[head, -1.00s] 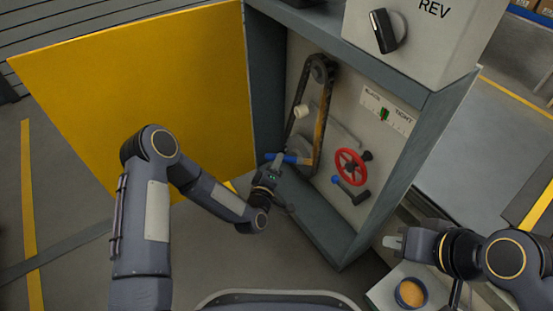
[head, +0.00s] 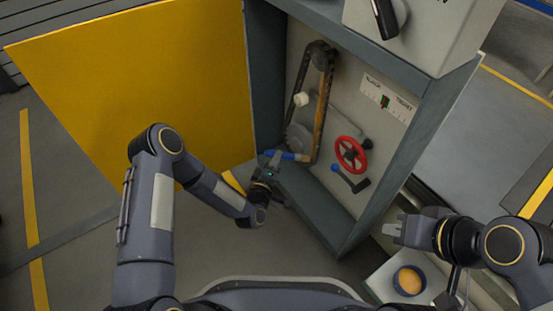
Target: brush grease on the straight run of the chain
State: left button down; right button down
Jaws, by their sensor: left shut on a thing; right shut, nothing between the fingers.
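The chain (head: 327,80) runs as a long narrow loop inside the open cabinet, around a sprocket (head: 318,54) at the top. Its right straight run looks orange-brown over the lower part. My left gripper (head: 273,162) is shut on the blue handle of a brush (head: 286,155). The brush points right, with its tip at the lower end of the right run; I cannot tell whether it touches. The lower sprocket is partly hidden. A pot of orange-tan grease (head: 409,281) stands at the lower right. My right gripper (head: 390,229) is shut and empty above and left of the pot.
The yellow door (head: 135,85) stands open at the left. A red handwheel (head: 350,154), a blue-knobbed lever (head: 350,180) and a slack/tight gauge (head: 388,100) are right of the chain. A pale idler (head: 301,99) sits beside the left run. The cabinet's frame (head: 425,135) bounds the opening.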

pick_arm(q)
jog(key=shift+s+a, duration=0.8)
jog(key=shift+a, duration=0.3)
jog(key=shift+s+a, duration=0.8)
jog(key=shift+a, duration=0.3)
jog(key=shift+s+a, duration=0.45)
jog(key=shift+a, duration=0.2)
jog(key=shift+s+a, duration=0.45)
jog(key=shift+a, duration=0.15)
